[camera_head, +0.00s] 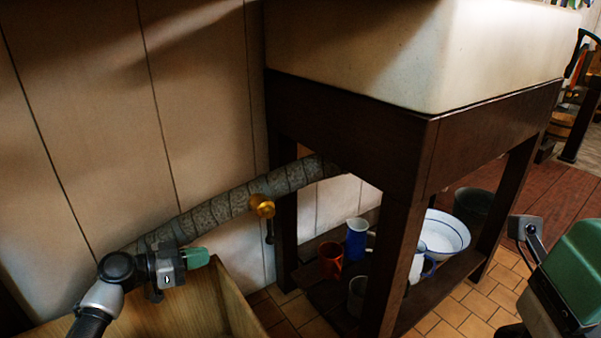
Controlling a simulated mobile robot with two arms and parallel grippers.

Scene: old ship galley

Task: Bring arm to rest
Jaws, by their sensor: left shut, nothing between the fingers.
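My left gripper (196,258) is at the lower left, at the end of my black and grey arm. Its green end points right, above the wooden box and in front of the wall. It is shut and holds nothing. At the right edge, a green and black part of my right arm shows, with a dark pad on a thin link. Whether its jaws are open or shut cannot be made out.
A pale stone sink (370,50) stands on a dark wooden frame (350,120). Its low shelf holds a blue mug (356,240), a red mug (331,258) and a white bowl (443,236). A wrapped pipe (225,205) with a brass tap (262,206) runs along the wall. A wooden box (235,300) is below my left gripper.

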